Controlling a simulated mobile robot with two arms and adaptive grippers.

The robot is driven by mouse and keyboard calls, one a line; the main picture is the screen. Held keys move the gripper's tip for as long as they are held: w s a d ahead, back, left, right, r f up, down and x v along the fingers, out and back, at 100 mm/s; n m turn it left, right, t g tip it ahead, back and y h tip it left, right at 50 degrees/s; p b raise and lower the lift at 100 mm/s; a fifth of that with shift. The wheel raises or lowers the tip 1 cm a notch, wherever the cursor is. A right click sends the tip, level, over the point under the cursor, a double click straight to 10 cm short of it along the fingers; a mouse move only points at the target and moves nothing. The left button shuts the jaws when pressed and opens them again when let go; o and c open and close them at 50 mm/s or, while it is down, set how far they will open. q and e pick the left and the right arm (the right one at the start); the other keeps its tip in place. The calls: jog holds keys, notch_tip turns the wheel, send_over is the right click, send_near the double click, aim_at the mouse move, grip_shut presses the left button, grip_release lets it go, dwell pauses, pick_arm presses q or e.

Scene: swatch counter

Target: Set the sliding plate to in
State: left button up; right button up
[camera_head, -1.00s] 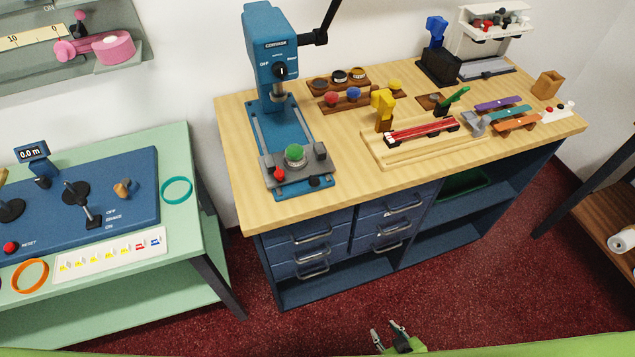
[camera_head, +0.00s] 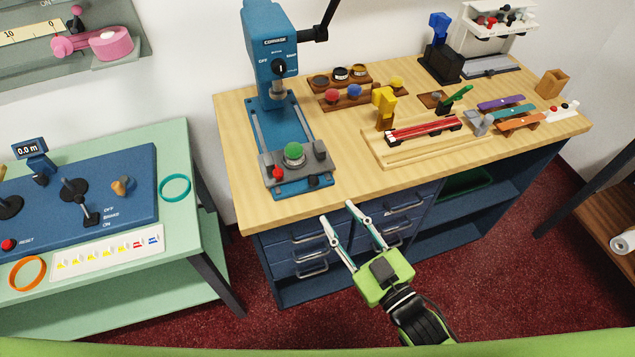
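A blue press (camera_head: 271,55) stands at the left of the wooden worktop. Its base carries two rails, and a grey plate (camera_head: 296,176) sits at their front end, near the worktop's front edge. A green round knob (camera_head: 294,151) and a small red knob (camera_head: 278,173) are on this front part. I take this plate to be the sliding plate; no in or out marking on it is legible. My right gripper (camera_head: 337,211) is in front of the drawers, below and to the right of the plate. Its two fingers are apart and empty. My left gripper is not in view.
A wooden tray (camera_head: 378,152) with a red-railed slider lies right of the press. Dark and coloured pots (camera_head: 341,75) stand behind. A green table (camera_head: 178,140) with a blue control panel is at the left. Drawer handles (camera_head: 310,255) jut out near my gripper.

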aim_at(316, 185)
jog(key=p+x, duration=0.1)
jog(key=x, duration=0.9)
jog(key=shift+w+a+f, duration=0.1)
jog(key=shift+w, duration=0.1)
grip_shut()
